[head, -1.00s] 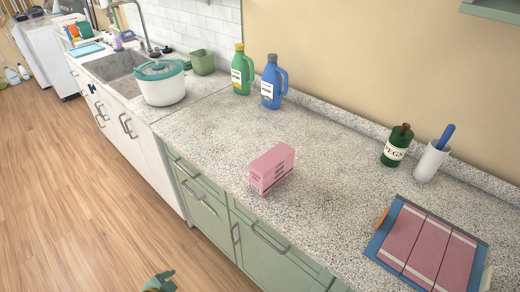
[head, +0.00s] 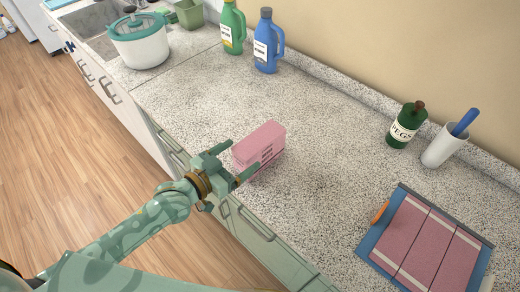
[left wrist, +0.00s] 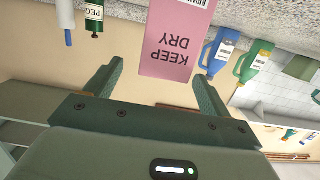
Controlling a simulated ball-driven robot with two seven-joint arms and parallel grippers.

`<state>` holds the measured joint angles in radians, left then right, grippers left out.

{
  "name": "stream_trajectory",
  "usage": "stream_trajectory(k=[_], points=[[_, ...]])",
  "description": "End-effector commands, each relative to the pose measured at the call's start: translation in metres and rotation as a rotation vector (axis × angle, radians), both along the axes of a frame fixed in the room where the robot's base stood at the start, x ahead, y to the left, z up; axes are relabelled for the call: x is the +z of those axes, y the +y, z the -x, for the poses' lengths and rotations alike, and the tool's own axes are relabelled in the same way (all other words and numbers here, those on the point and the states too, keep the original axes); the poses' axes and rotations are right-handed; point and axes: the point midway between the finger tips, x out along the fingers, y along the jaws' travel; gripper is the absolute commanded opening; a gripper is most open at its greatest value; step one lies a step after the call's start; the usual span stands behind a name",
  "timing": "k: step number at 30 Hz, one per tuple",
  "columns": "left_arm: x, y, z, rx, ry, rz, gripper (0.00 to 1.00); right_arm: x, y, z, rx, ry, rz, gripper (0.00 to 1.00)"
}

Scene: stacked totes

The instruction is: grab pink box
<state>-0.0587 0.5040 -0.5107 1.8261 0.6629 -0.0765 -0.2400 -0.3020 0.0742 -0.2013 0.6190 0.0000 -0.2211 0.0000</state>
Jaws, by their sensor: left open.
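The pink box (head: 260,146) stands on the speckled countertop near its front edge. My left gripper (head: 240,163) is open, with its two fingers pointing at the box's left side. In the head view one finger is at the box's far left edge and the other is close to its lower front. In the left wrist view the pink box (left wrist: 176,40), printed "KEEP DRY", appears upside down beyond and between the fingertips of my gripper (left wrist: 158,75). Nothing is held. I cannot tell whether a finger touches the box. My right gripper is not in view.
A blue bottle (head: 266,42) and green bottle (head: 232,28) stand at the back. A white pot (head: 140,42) is at the left by the sink. A dark green peg jar (head: 405,125), white cup (head: 444,150) and striped cloth tray (head: 365,246) are at the right. The counter's middle is clear.

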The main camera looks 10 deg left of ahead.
Motion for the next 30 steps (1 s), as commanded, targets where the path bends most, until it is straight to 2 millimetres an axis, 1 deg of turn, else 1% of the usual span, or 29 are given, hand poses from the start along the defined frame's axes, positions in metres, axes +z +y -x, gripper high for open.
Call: stream_trajectory(k=[1,4,7,12,15,23,24,26,27,29,30], points=[[-0.001,-0.004,-0.005,0.0,0.0,0.001,0.82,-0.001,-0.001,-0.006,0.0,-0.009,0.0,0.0],[-0.002,-0.007,-0.011,-0.001,0.001,0.0,0.82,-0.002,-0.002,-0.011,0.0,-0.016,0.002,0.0],[-0.004,-0.012,-0.02,0.0,-0.001,-0.001,0.82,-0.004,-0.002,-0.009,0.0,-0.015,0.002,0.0],[-0.01,-0.025,-0.045,-0.001,0.0,-0.001,0.82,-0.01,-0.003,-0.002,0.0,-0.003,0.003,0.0],[-0.012,-0.031,-0.053,-0.001,0.001,0.0,0.82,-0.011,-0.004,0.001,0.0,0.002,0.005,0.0],[-0.011,-0.032,-0.055,-0.001,0.001,-0.002,0.82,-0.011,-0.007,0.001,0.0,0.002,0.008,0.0],[-0.011,-0.032,-0.055,-0.001,0.001,-0.002,0.71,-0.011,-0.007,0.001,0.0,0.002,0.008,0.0],[-0.011,-0.032,-0.055,-0.001,0.001,-0.002,0.54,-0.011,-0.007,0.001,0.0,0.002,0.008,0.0],[-0.011,-0.032,-0.055,-0.001,0.001,-0.002,0.43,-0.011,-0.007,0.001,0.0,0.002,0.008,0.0],[-0.011,-0.032,-0.055,-0.001,0.001,-0.002,0.27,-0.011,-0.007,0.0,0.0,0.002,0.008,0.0],[-0.011,-0.032,-0.055,-0.001,0.001,-0.002,0.24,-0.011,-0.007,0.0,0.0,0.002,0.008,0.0]])
